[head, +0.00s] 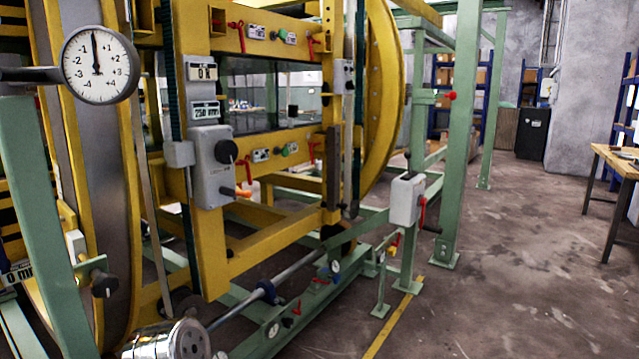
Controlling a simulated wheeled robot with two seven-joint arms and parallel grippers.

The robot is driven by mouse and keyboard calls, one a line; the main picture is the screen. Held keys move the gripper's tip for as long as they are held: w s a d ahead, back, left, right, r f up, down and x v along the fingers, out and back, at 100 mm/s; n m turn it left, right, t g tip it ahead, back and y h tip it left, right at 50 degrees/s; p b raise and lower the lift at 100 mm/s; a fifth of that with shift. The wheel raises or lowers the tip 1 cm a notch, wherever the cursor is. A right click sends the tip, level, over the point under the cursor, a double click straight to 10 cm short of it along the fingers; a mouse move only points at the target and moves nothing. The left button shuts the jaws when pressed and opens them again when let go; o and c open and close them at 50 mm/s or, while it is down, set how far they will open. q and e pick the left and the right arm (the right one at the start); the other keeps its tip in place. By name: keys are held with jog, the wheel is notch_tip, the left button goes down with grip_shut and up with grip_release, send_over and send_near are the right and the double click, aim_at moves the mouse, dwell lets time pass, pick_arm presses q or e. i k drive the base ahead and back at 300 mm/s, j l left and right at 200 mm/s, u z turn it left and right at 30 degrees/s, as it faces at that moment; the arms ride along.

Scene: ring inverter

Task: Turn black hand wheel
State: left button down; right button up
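A round black knob (227,151) sits on the front of a grey control box on the yellow frame, left of the middle. A second black knob (104,284) sticks out on a short shaft near the green post at the lower left. I cannot tell which of them is the black hand wheel. Neither of my grippers shows in the head view, and nothing is seen touching either knob.
A white dial gauge (98,64) stands at the upper left, near a green post (45,220). A grey box on a green stand (407,199) is right of the yellow frame (262,238). The concrete floor (510,280) at the right is open. A wooden table (618,162) stands at the right edge.

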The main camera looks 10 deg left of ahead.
aim_at(226, 152)
jog(key=k+u, duration=0.15)
jog(key=u, duration=0.25)
jog(key=k+j+u, duration=0.1)
jog(key=j+u, duration=0.3)
jog(key=j, duration=0.2)
jog(key=j+u, duration=0.4)
jog(key=j, duration=0.2)
